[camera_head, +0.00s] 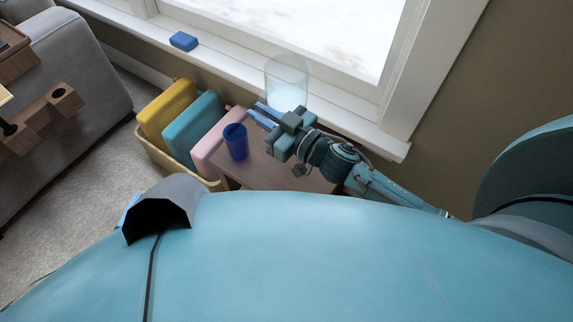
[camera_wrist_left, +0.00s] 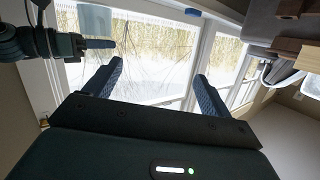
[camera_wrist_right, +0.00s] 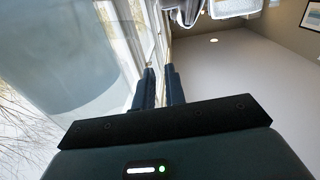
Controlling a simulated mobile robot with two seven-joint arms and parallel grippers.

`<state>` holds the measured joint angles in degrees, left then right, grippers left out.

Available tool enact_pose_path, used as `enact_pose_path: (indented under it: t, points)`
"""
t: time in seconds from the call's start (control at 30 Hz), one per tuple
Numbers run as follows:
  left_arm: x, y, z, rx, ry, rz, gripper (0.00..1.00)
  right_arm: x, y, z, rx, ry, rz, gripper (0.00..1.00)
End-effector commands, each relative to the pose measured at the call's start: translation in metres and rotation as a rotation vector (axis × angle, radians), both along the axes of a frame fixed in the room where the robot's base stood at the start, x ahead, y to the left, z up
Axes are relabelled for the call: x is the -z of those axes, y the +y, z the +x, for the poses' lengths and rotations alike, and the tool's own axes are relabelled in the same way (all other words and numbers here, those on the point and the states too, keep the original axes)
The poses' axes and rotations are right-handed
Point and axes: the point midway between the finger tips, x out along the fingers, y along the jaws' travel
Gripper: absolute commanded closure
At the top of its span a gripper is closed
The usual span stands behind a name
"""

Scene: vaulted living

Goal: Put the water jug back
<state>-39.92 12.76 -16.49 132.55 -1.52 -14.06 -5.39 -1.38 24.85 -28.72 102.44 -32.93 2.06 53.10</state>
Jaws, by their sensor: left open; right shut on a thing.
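The water jug (camera_head: 287,82) is clear and looks roughly upright in the head view, in front of the window above the small wooden table (camera_head: 290,176). My right gripper (camera_head: 257,110) is at its lower near side, shut on it. In the right wrist view the fingers (camera_wrist_right: 160,70) are nearly together beside the jug's large pale wall (camera_wrist_right: 75,50); the exact part between them is hard to see. Whether the jug's base touches anything is hidden by my gripper. My left gripper (camera_wrist_left: 158,70) is open and empty in the left wrist view, facing the window.
A blue cup (camera_head: 236,142) stands on the table's left part. A basket (camera_head: 152,152) with yellow, teal and pink items is left of the table. The white windowsill (camera_head: 235,62) runs behind, with a blue block (camera_head: 184,41) on it. A grey sofa (camera_head: 75,95) is far left.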

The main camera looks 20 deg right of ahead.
Motion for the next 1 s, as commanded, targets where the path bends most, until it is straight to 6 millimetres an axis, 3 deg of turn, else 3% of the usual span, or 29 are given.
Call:
enact_pose_path:
  t: [0.03, 0.13, 0.37, 0.6, 0.87, 1.0]
  points:
    - [0.015, -0.001, -0.001, 0.004, -0.017, 0.0, 0.17, 0.024, -0.001, 0.006, -0.02, -0.011, -0.005, 1.0]
    - [0.02, -0.002, -0.001, 0.01, -0.039, 0.0, 0.17, 0.045, -0.002, 0.011, -0.05, -0.011, -0.002, 1.0]
    - [0.023, -0.005, -0.001, 0.019, -0.088, 0.0, 0.17, 0.073, -0.005, 0.015, -0.079, -0.012, 0.001, 1.0]
    - [0.022, -0.011, 0.0, 0.051, -0.241, -0.011, 0.17, 0.114, -0.005, 0.015, -0.08, -0.009, 0.002, 1.0]
    - [0.019, -0.017, -0.002, 0.074, -0.324, -0.02, 0.17, 0.13, -0.005, 0.015, -0.08, -0.012, 0.001, 1.0]
    - [0.021, -0.02, -0.003, 0.091, -0.369, -0.034, 0.17, 0.149, -0.005, 0.015, -0.079, -0.01, 0.003, 1.0]
